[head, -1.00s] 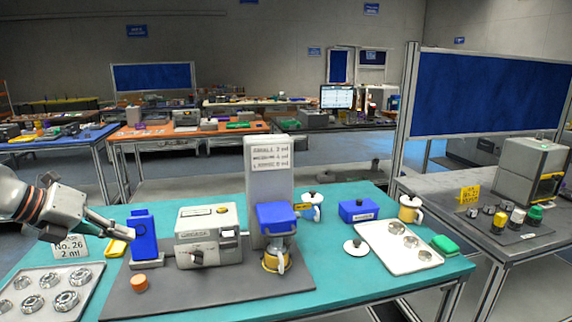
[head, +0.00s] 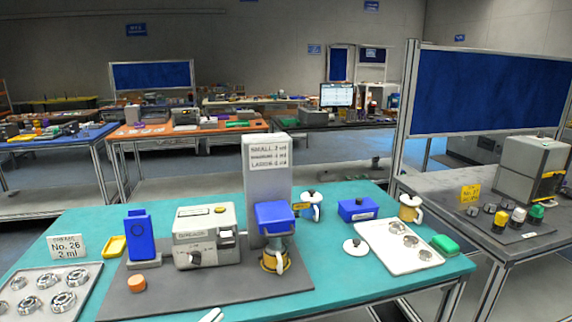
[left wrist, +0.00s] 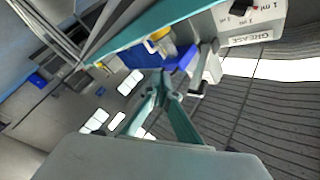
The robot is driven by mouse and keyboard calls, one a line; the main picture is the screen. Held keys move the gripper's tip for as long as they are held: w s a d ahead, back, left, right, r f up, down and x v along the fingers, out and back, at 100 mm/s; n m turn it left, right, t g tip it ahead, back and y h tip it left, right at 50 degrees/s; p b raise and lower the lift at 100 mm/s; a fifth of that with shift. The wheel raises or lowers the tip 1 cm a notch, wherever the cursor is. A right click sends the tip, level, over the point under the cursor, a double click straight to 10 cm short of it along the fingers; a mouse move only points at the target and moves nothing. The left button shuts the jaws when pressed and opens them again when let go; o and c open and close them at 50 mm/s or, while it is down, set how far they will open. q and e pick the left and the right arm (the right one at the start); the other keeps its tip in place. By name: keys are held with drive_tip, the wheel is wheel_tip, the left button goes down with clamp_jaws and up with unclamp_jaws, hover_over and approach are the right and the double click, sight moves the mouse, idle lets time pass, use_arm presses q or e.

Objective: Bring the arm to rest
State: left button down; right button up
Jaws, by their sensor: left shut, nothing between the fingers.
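Only the fingertips of my left gripper (head: 212,315) show, at the bottom edge of the head view, in front of the grey mat (head: 215,294). In the left wrist view the gripper (left wrist: 163,82) has its fingers together with nothing between them. The rest of my left arm is out of the head view. My right gripper does not show.
The teal bench (head: 350,292) bears a grease machine (head: 207,250), a blue device (head: 141,240), an orange cap (head: 136,283), a bearing tray (head: 85,302) at left and a white tray (head: 385,256) at right. A grey side table (head: 548,252) stands at right.

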use_arm(q)
drive_tip(key=s+a+f+n+g+y, duration=0.2)
drive_tip(key=s+f+n+y, duration=0.2)
drive_tip(key=s+f, duration=0.5)
drive_tip(key=s+a+f+n+g+y, duration=0.2)
drive_tip(key=s+f+n, duration=0.5)
drive_tip(key=f, duration=0.9)
drive_tip(key=shift+s+f+g+y, duration=0.35)
drive_tip(key=shift+s+g+y, duration=0.25)
drive_tip(key=shift+s+y, duration=0.4)
